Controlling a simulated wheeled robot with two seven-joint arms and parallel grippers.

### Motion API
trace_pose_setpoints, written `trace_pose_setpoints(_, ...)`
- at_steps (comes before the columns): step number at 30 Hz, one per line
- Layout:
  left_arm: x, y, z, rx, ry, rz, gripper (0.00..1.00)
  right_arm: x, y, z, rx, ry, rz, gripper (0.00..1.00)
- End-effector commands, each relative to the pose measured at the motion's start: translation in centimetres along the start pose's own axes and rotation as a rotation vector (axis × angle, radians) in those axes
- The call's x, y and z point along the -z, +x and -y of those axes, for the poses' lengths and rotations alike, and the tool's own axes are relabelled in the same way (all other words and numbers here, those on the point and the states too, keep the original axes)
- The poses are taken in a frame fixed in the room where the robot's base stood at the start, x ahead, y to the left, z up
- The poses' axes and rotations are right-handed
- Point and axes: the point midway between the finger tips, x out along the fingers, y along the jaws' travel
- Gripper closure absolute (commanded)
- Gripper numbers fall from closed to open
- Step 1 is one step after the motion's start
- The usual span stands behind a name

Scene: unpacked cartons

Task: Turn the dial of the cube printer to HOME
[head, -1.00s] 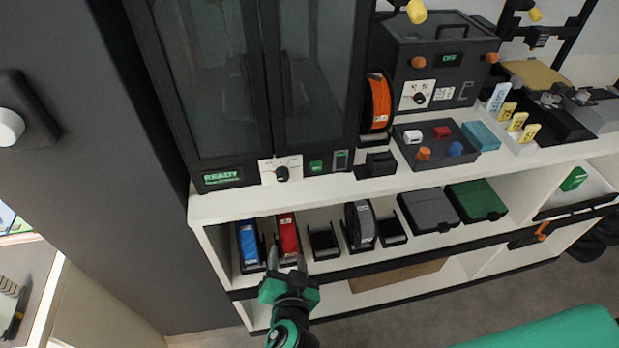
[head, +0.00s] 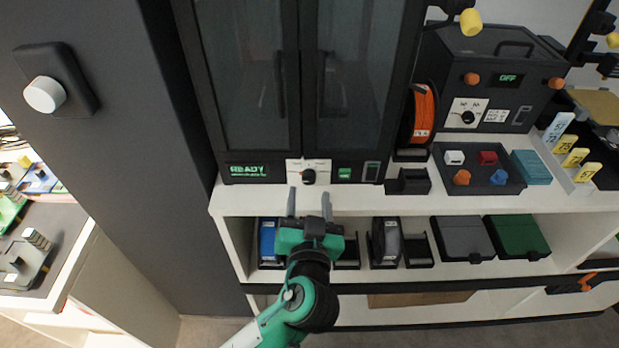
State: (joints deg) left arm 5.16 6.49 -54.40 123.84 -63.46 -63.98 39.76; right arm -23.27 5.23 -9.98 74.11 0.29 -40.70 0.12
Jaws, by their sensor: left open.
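A tall dark cabinet machine (head: 370,100) with two glass doors and a green READY display (head: 248,171) stands on the white shelf unit. Its small black dial (head: 309,176) sits on a white plate on the front strip; its printed labels are too small to read. My left gripper (head: 309,203) is open and empty, its two fingers pointing up at the dial from just below, apart from it in the picture. A second dark machine (head: 455,75), with an OFF display (head: 508,78) and its own black dial (head: 467,117), stands to the right. My right gripper is out of view.
An orange spool (head: 423,115) stands between the machines. A dark tray (head: 477,188) of small coloured pieces lies on the top right. The lower shelf holds a blue packet (head: 267,240), a grey spool (head: 388,240) and grey (head: 462,238) and green (head: 517,235) boxes.

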Motion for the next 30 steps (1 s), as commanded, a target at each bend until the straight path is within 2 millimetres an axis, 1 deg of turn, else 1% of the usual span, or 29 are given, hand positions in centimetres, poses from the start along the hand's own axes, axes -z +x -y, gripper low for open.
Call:
trace_pose_setpoints(1, 0.2, 1.0, 0.1, 0.002, 0.003, -0.003, 0.52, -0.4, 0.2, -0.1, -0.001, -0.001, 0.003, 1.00)
trace_pose_setpoints(3, 0.2, 2.1, 0.1, 0.001, 0.003, -0.002, 0.52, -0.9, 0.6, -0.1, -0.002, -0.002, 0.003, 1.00)
trace_pose_setpoints(9, 0.0, 4.2, 0.0, 0.000, 0.003, 0.000, 0.52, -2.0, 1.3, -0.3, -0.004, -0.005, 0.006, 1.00)
trace_pose_setpoints(13, 0.0, 4.8, 0.0, 0.000, 0.002, 0.000, 0.52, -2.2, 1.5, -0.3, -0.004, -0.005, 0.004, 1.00)
trace_pose_setpoints(21, -0.1, 4.9, 0.0, -0.001, 0.001, 0.001, 0.52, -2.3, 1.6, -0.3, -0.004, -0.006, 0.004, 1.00)
trace_pose_setpoints(23, -0.1, 4.9, 0.0, -0.001, 0.001, 0.001, 0.62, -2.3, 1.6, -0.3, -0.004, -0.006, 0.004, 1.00)
trace_pose_setpoints(24, -0.1, 4.9, 0.0, -0.001, 0.001, 0.001, 0.70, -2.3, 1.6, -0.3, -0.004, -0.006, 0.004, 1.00)
trace_pose_setpoints(26, -0.1, 4.9, 0.0, -0.001, 0.001, 0.001, 0.81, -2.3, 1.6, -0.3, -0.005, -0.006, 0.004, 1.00)
trace_pose_setpoints(27, -0.1, 4.9, 0.0, -0.001, 0.001, 0.001, 0.89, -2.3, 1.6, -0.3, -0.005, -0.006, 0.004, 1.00)
trace_pose_setpoints(28, -0.1, 4.9, 0.0, -0.001, 0.001, 0.001, 0.95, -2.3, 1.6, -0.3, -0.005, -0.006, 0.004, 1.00)
trace_pose_setpoints(30, -0.1, 4.9, 0.0, -0.001, 0.001, 0.001, 0.97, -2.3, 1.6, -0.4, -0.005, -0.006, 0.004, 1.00)
